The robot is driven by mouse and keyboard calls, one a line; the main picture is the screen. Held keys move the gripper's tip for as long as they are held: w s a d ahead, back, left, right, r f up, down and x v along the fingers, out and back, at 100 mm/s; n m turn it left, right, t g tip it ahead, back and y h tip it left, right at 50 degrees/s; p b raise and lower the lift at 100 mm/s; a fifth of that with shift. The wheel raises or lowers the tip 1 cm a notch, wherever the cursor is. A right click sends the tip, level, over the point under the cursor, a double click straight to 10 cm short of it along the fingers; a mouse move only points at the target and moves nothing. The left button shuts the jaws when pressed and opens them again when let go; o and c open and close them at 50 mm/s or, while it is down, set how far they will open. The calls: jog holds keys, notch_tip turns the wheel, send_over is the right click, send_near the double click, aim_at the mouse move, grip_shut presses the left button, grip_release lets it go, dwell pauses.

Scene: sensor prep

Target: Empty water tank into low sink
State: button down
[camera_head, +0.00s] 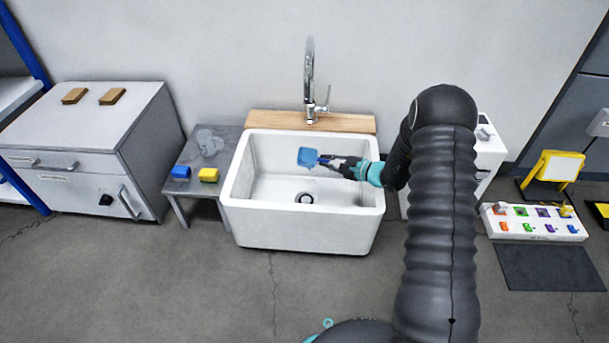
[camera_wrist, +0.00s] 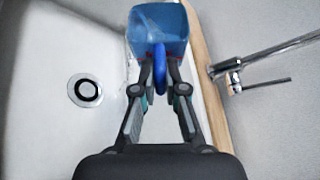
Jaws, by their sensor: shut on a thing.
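The water tank (camera_head: 307,157) is a small translucent blue container, held over the white sink (camera_head: 232,205). In the wrist view the tank (camera_wrist: 158,28) is at the top middle, with a darker blue loop handle (camera_wrist: 159,70) toward me. My gripper (camera_head: 327,161) reaches in from the right over the basin and is shut on the tank's handle; the fingers (camera_wrist: 159,72) close around it in the wrist view. The tank is above the basin floor, apart from the drain (camera_head: 304,198). I cannot tell how much water is in it.
A chrome faucet (camera_head: 310,80) stands on a wooden ledge (camera_head: 270,121) behind the sink. A low grey table (camera_head: 187,191) at left holds a clear jug (camera_head: 208,142), a blue piece (camera_head: 180,172) and a yellow piece (camera_head: 208,175). A grey cabinet (camera_head: 80,135) stands further left.

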jog(key=shift+s+a+r+n+t+b, duration=0.15)
jog(key=shift+s+n+t+b, duration=0.15)
jog(key=shift+s, duration=0.3)
jog(key=shift+s+r+n+t+b, duration=0.1)
jog(key=shift+s+n+t, duration=0.1)
jog(key=shift+s+n, duration=0.3)
jog(key=shift+s+a+r+n+t+y+b, duration=0.15)
jog(key=shift+s+r+n+t+y+b, duration=0.2)
jog(key=shift+s+n, duration=0.35)
dwell(0.5)
jog(key=shift+s+a+n+t+y, duration=0.1)
jog(key=shift+s+n+t+y, duration=0.15)
jog(key=shift+s+n, duration=0.35)
jog(key=shift+w+f+n+b, duration=0.2)
jog(key=shift+n+b, duration=0.3)
jog(key=shift+b, duration=0.75)
jog(key=shift+t+b, duration=0.3)
jog(key=shift+b, duration=0.1)
